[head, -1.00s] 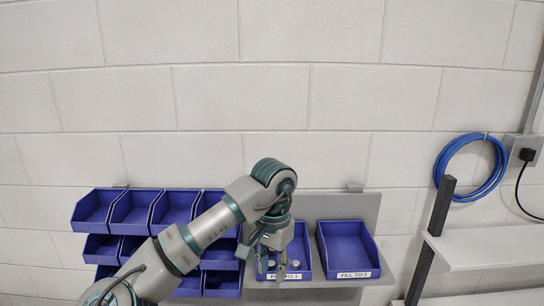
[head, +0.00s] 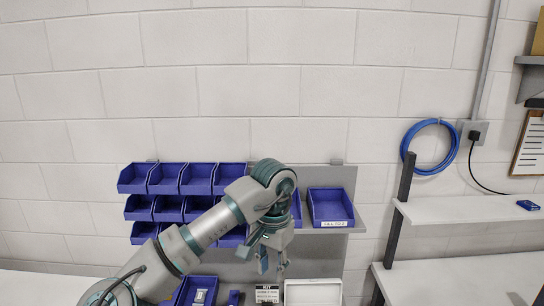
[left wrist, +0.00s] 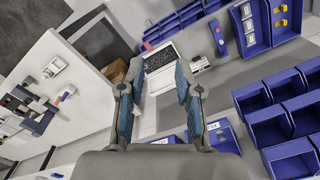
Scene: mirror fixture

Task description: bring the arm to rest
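My left arm reaches in from the left in the head view. My left gripper (head: 272,268) hangs pointing down at the arm's end, in front of the grey shelf with the blue bins. In the left wrist view its two fingers (left wrist: 160,70) stand apart with nothing between them, so it is open and empty. It appears clear of the bins and of the bench below. My right gripper is not in view.
Blue bins (head: 164,179) stand in rows on the left. A bin labelled for filling (head: 330,205) sits right of my wrist; another is partly hidden behind it. A white tray (head: 313,293) lies below. White shelves (head: 465,209) and a blue cable coil (head: 428,147) are at right.

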